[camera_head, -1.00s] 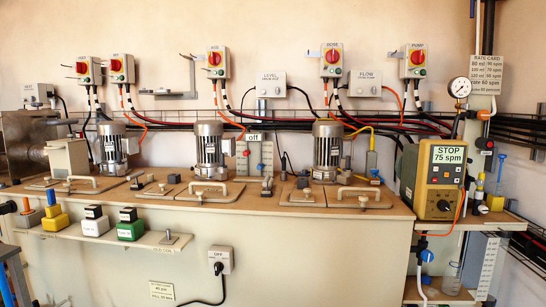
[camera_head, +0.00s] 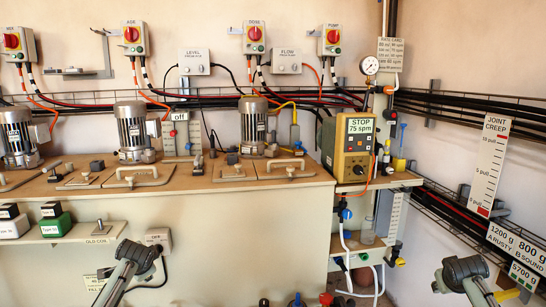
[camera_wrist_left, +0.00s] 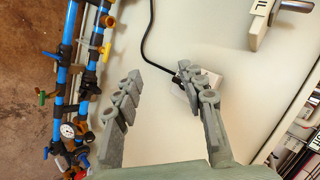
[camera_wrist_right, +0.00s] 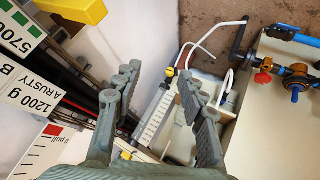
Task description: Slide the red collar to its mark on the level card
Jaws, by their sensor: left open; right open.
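Another pale scale (camera_head: 395,212) hangs below the pump shelf; I cannot tell which card is the level card. My left gripper (camera_head: 135,258) is open and empty in front of the bench face; its spread fingers show in the left wrist view (camera_wrist_left: 160,82). My right gripper (camera_head: 462,270) is open and empty at the lower right; its fingers show in the right wrist view (camera_wrist_right: 165,88).
The yellow pump (camera_head: 348,150) reads "STOP 75 spm". A joint creep card (camera_head: 494,165) with red at its bottom and weight labels (camera_head: 515,245) are at the right. A switch box (camera_head: 157,239) and cable are near my left gripper. Valved blue pipes (camera_wrist_left: 70,75) run below.

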